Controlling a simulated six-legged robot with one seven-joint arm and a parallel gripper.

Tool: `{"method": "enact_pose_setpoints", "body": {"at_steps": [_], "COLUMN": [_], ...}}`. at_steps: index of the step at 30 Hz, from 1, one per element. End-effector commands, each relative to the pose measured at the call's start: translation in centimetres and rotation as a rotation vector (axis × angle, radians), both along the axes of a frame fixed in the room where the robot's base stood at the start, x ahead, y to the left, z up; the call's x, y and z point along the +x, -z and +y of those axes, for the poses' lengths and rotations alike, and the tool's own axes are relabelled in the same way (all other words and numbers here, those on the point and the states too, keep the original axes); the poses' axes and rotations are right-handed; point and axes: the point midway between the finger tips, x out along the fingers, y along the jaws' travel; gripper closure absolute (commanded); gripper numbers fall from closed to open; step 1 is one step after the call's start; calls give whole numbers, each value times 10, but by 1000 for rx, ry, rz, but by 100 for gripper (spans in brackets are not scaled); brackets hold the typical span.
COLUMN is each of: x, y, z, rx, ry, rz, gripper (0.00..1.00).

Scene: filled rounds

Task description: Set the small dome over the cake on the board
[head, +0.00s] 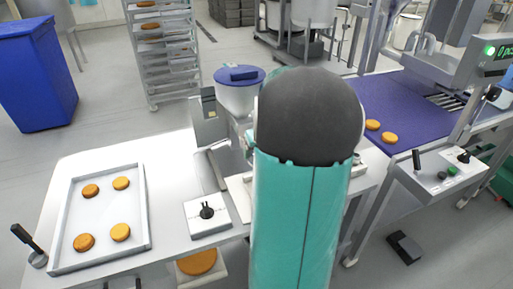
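A large round orange-brown cake (197,261) shows below the table's front edge. It rests on a pale flat piece (208,283) that may be the board; both are partly cut off by the table edge above. I cannot make out a small dome anywhere in view. My teal arm with its dark rounded joint fills the middle of the head view and hides what lies behind it. My gripper is not visible, so its hold on anything is hidden.
A white tray (146,228) with several small orange rounds lies on the white table (172,160). A control box with a black knob (208,211) stands right of it. A machine with a blue lid (239,76) stands behind. A purple conveyor (408,112) carries two rounds at right.

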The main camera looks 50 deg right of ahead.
Motion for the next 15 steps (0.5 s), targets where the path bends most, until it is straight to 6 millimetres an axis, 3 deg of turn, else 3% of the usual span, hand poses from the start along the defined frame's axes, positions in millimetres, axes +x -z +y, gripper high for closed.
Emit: {"method": "enact_pose_setpoints", "body": {"at_steps": [15], "x": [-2], "y": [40], "z": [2], "rx": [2], "ry": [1], "rz": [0], "gripper": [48]}}
